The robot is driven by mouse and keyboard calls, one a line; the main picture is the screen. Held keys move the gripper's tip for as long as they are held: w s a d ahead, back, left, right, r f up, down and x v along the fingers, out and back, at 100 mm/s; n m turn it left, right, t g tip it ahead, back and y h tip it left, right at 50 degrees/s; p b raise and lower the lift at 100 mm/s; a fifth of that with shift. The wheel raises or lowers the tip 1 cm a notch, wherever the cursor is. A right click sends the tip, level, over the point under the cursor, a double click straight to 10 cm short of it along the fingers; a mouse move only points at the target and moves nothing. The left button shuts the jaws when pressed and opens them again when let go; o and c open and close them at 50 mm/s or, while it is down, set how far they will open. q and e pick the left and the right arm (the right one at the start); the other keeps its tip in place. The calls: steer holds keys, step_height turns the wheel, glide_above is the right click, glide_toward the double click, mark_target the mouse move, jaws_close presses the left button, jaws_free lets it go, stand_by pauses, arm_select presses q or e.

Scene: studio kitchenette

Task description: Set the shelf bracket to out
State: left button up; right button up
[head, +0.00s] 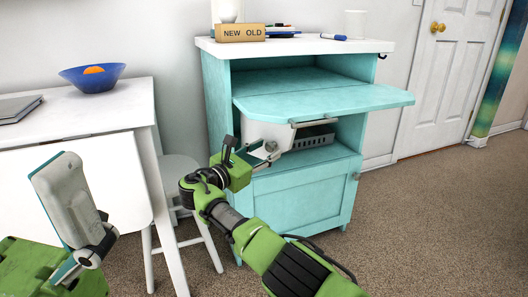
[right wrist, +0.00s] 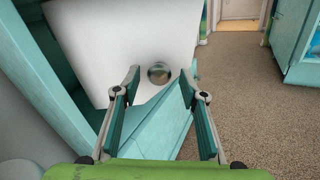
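The teal cabinet (head: 305,199) has a wide teal flap or shelf board (head: 325,103) standing out level from its upper front, with a metal bar handle at its edge. No part is clearly recognisable as the shelf bracket. A white panel (head: 268,130) shows under the board; the right wrist view shows a white panel (right wrist: 125,40) with a round metal piece (right wrist: 159,73) on it. My right gripper (head: 262,152) is in front of it, below the board. Its fingers (right wrist: 160,88) are apart with nothing between them. My left gripper (head: 75,205) is at the lower left, seen partly.
A white vented appliance (head: 313,138) sits in the open compartment. The cabinet top holds a NEW OLD sign (head: 240,33), a blue marker (head: 333,37) and a white cup (head: 355,24). A white table (head: 105,100) with a blue bowl (head: 92,82) and a stool (head: 182,165) stand left. Carpet at right is clear.

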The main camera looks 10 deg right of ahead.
steer(key=shift+a, duration=0.15)
steer(key=shift+s+a, duration=0.25)
steer(key=shift+a, duration=0.05)
steer(key=v, duration=0.6)
steer(key=shift+s+a, duration=0.2)
